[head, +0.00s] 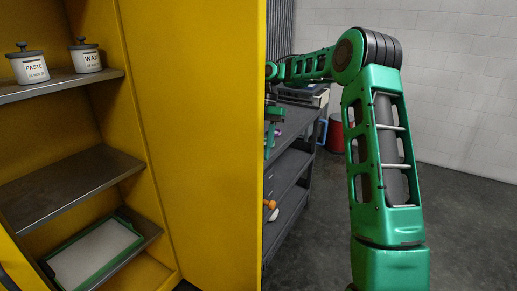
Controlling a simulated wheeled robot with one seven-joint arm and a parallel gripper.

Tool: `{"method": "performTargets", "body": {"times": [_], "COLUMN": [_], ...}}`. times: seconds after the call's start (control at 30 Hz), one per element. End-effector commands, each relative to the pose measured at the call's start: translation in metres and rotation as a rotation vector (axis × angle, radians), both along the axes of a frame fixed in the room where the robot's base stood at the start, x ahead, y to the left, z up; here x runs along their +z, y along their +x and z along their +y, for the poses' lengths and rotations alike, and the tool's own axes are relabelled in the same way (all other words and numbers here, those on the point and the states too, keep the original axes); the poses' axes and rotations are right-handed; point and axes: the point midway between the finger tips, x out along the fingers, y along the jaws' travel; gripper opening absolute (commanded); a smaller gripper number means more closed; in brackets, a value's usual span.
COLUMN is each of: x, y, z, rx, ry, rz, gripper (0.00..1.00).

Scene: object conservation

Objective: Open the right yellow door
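The right yellow door (205,140) stands swung open as a tall flat panel beside the cabinet opening. The yellow cabinet (100,110) shows its inside at the left. My green arm reaches in from the right and bends to the far side of the door. My gripper (269,138) is at the door's right edge, mostly hidden behind it. I cannot tell whether its fingers are open or touching the door.
Inside the cabinet, a paste jar (28,68) and a wax jar (86,61) stand on the upper shelf; a green-rimmed tray (125,222) lies low. A grey shelf cart (297,160) and red bucket (335,134) stand behind the door. Floor at right is clear.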

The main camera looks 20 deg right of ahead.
Motion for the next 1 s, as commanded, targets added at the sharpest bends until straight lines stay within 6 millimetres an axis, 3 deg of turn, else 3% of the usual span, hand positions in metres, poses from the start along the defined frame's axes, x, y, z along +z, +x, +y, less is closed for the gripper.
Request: {"method": "performTargets", "body": {"times": [0.83,1.0], "x": [0.0059,0.0068], "y": [0.0016,0.0016], "z": [-0.0018,0.0013], "rx": [-0.001,-0.094], "ry": [0.0,-0.01], "rz": [0.0,-0.003], "gripper": [0.36,0.36]}}
